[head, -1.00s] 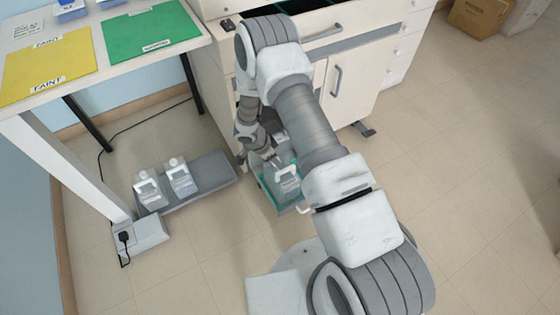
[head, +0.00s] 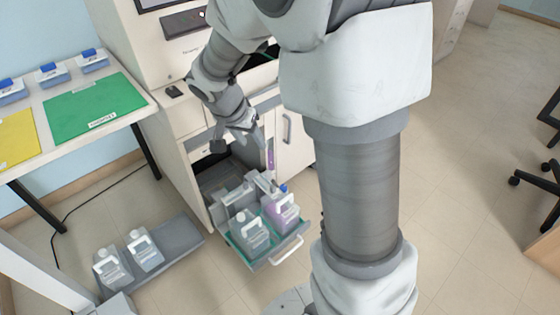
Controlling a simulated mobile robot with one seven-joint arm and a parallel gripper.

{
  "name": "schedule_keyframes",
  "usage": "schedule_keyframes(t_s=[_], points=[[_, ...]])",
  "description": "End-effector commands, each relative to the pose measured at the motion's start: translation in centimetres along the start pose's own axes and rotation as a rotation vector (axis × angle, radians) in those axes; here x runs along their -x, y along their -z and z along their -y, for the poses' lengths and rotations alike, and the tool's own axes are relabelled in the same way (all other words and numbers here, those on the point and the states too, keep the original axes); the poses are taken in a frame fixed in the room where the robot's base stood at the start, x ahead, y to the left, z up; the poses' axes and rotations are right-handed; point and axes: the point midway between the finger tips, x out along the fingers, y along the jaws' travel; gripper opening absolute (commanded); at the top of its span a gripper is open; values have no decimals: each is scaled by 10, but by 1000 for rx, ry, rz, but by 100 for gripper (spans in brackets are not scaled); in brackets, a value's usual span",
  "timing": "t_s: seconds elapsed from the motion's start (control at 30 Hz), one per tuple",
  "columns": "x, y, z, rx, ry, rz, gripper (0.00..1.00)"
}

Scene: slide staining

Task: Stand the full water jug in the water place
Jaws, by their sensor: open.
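A pull-out tray (head: 262,262) extends low from the cabinet. A clear jug (head: 250,237) with a white handle stands upright in its front left, and a jug of purple liquid (head: 283,213) with a blue cap stands to its right. Two more clear jugs, one on the left (head: 111,268) and one on the right (head: 146,252), stand on a grey floor platform (head: 182,240). I cannot tell the jugs' places by label. My gripper (head: 238,145) is open and empty, above the back of the tray and apart from the jugs.
Grey fittings (head: 238,195) fill the back of the tray. A table (head: 50,103) with a green mat (head: 95,108) and a yellow mat (head: 18,137) stands at the left. The floor right of my arm is clear, with a chair (head: 540,178) beyond.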

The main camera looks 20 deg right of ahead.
Motion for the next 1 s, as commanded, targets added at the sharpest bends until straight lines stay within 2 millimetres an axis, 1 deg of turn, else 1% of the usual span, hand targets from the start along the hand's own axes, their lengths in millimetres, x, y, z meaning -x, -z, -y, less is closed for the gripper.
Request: schedule_keyframes(t_s=[0.03,0.2,0.37,0.5,0.6,0.7,0.83,1.0], points=[[20,1,-12,25,20,-4,50],[70,-8,-47,147,78,-1,50],[110,-25,-79,268,147,-9,50],[138,-46,-104,382,216,-28,50],[154,-63,-120,464,268,-50,50],[166,-79,-131,540,316,-74,50],[174,-95,-141,615,360,-100,50],[178,-103,-145,659,385,-117,50]])
